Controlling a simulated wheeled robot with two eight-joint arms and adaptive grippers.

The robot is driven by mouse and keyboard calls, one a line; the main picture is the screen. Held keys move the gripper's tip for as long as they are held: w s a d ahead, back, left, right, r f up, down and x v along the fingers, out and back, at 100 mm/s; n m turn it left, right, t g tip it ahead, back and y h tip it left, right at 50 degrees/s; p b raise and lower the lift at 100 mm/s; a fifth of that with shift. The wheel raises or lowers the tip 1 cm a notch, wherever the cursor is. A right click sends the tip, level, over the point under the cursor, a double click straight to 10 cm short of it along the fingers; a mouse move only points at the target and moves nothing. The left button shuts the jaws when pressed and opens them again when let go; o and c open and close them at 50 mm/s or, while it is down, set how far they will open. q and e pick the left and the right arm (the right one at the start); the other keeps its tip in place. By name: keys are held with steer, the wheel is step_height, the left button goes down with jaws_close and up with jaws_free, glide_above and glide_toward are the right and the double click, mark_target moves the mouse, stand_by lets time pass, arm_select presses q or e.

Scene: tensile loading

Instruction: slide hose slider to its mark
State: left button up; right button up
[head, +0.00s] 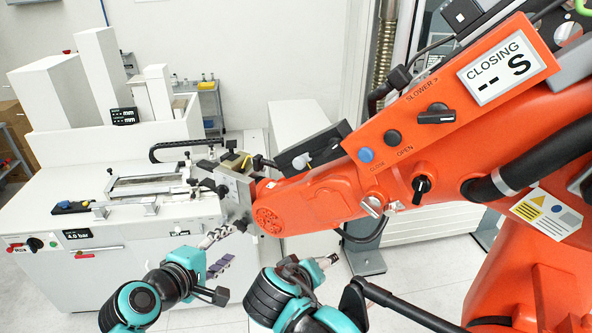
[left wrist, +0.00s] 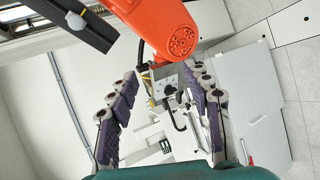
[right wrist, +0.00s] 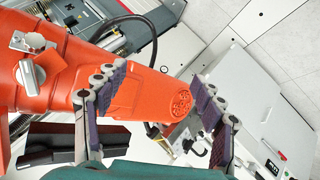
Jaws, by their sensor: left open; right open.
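No part is plainly labelled as the hose slider. A black bar with a pale knob (head: 310,155) sits beside the orange arm and may be it; I cannot tell. The bar also shows at the top of the left wrist view (left wrist: 75,25). No clear mark can be made out. My left gripper (head: 222,250) is open and empty, below the end of the orange arm (head: 330,195). In the left wrist view, a metal block with a black handle (left wrist: 178,108) shows beyond its parted fingers. My right gripper (right wrist: 158,76) is open, with the arm's vented end (right wrist: 150,98) beyond its fingers.
The orange arm carries a control panel with knobs and a "CLOSING" display (head: 502,68) and fills the right side. A white bench (head: 90,265) with a rail fixture (head: 150,185) stands at the left. The floor (head: 420,290) shows below the arm.

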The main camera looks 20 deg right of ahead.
arm_select(q)
steer(key=w+d+r+n+h, duration=0.2)
steer(key=w+d+r+n, duration=0.1)
steer(key=d+n, duration=0.15)
steer(key=w+d+r+n+h, duration=0.2)
steer(key=d+r+n, duration=0.1)
steer(key=d, duration=0.3)
steer(key=n+t+h, duration=0.1)
steer(key=n+t, duration=0.1)
steer(key=n, duration=0.5)
glide_toward(298, 165)
steer(key=x, duration=0.2)
steer(key=p+x, duration=0.1)
steer(key=x, duration=0.7)
steer(key=shift+w+d, duration=0.25)
arm_select(e)
steer(key=s+a+f+y, duration=0.3)
steer(key=a+f+y, duration=0.2)
steer(key=f+y, duration=0.1)
steer(key=shift+s+f+m+t+y, duration=0.3)
steer(key=shift+s+f+t+y, duration=0.1)
steer(key=shift+y, duration=0.2)
